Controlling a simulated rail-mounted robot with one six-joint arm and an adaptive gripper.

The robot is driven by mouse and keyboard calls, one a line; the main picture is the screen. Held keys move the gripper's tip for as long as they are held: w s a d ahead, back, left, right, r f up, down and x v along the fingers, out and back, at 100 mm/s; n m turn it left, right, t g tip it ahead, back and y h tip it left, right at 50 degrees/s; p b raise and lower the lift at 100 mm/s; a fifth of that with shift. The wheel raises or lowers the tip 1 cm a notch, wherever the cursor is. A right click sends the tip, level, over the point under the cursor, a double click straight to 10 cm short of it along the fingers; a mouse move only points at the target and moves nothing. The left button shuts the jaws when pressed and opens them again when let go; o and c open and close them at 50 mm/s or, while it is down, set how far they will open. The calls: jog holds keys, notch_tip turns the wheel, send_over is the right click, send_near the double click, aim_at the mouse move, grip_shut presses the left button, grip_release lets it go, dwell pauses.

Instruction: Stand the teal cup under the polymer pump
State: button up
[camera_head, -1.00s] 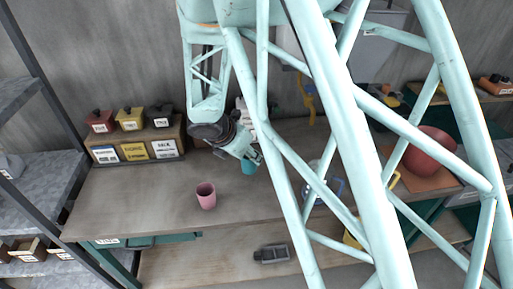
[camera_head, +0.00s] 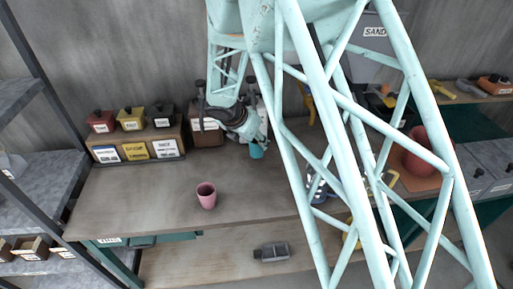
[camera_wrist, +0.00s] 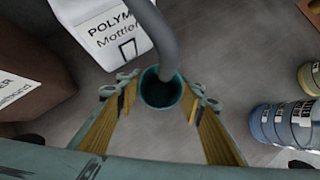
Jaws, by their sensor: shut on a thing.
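The teal cup (camera_wrist: 151,99) is between the fingers of my gripper (camera_wrist: 162,94) in the wrist view, its dark opening facing the camera. In the head view the cup (camera_head: 257,153) shows just below my gripper (camera_head: 250,142), near the back of the bench. My gripper is shut on it. The polymer pump is a white container (camera_wrist: 108,38) with a label reading "POLYM". A grey curved spout (camera_wrist: 163,30) crosses the view and ends over the cup's opening. I cannot tell whether the cup's base touches the bench. The pump is mostly hidden behind my gripper in the head view.
A brown labelled container (camera_wrist: 30,75) stands left of the pump. Blue and yellow labelled containers (camera_wrist: 285,122) stand at the right. A pink cup (camera_head: 206,196) stands on the bench (camera_head: 130,205), which is clear around it. A box rack (camera_head: 137,150) is at the back left.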

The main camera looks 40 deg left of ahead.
aim_at(257, 147)
jog(key=shift+f, duration=1.75)
jog(key=shift+f+b, duration=0.15)
jog(key=shift+b, duration=0.2)
jog(key=o, duration=0.8)
jog(key=shift+c, duration=0.2)
jog(key=shift+r, duration=0.2)
jog(key=shift+s+r, duration=0.3)
jog(key=shift+r, duration=0.2)
jog(key=p+v, duration=0.1)
jog(key=v, duration=0.9)
jog(key=shift+s+r, duration=0.25)
jog(key=shift+r, duration=0.05)
